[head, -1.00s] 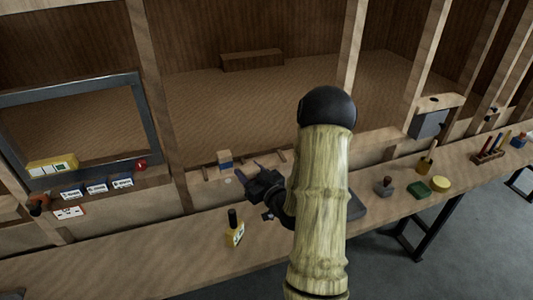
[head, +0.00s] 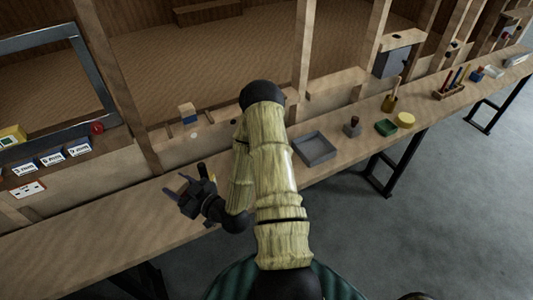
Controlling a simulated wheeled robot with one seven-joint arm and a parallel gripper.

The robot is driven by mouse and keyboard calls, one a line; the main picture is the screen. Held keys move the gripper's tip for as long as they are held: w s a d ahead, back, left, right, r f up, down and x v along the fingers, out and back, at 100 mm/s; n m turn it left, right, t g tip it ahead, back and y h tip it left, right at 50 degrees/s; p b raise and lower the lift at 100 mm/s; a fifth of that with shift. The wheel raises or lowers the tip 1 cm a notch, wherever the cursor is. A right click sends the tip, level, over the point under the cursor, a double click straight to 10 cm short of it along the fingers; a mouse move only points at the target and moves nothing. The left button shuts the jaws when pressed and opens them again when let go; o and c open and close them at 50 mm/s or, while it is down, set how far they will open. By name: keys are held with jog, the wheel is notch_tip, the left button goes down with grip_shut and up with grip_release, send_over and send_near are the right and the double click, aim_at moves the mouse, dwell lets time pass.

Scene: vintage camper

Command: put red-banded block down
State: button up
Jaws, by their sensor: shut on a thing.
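My gripper (head: 176,184) is over the front part of the long wooden workbench, left of my bent arm. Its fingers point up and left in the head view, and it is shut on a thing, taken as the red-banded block. The block itself is too small and dark to make out between the fingers, and no red band shows.
A grey tray (head: 314,149), a dark stamp-like thing (head: 352,127), a green sponge-like block (head: 386,127) and a yellow round thing (head: 404,120) sit to the right. Bench (head: 95,225) at left is clear.

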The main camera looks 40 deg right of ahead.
notch_tip(320, 180, down, 6)
jog(key=b, duration=0.5)
jog(key=shift+a+f, duration=0.15)
jog(key=shift+d+f+b, duration=0.2)
jog(key=shift+b, duration=0.15)
jog(key=shift+r, duration=0.1)
jog(key=shift+s, duration=0.1)
